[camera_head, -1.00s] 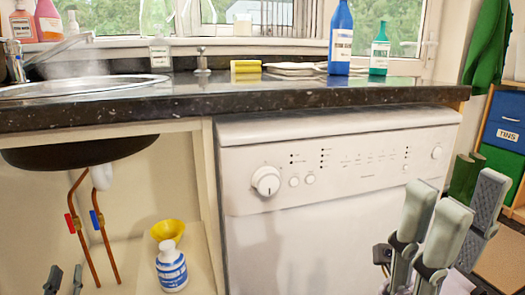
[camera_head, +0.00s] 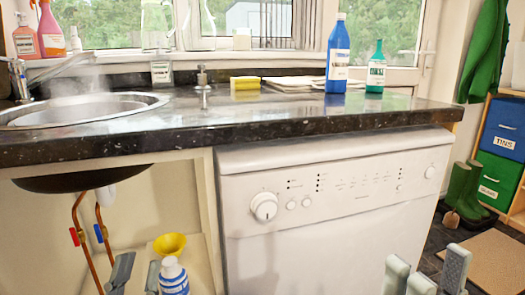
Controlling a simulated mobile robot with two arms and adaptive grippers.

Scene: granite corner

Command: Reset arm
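My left gripper (camera_head: 137,272) shows at the bottom edge, in front of the open cupboard under the sink. Its two visible fingertips are apart, with nothing seen between them, so it looks open. A white and blue bottle (camera_head: 174,277) stands just right of it in the picture. My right gripper (camera_head: 427,271) shows at the bottom right, in front of the white appliance (camera_head: 330,190). Its grey finger pads are spread, and I see nothing held. The lower parts of both grippers are cut off by the frame.
The dark granite worktop (camera_head: 230,125) runs above both grippers, with a sink (camera_head: 75,108), a blue bottle (camera_head: 338,55), a green bottle (camera_head: 376,68) and a yellow sponge (camera_head: 244,83). A yellow bowl (camera_head: 170,245) and copper pipes (camera_head: 83,250) are in the cupboard. Green boots (camera_head: 466,190) stand at right.

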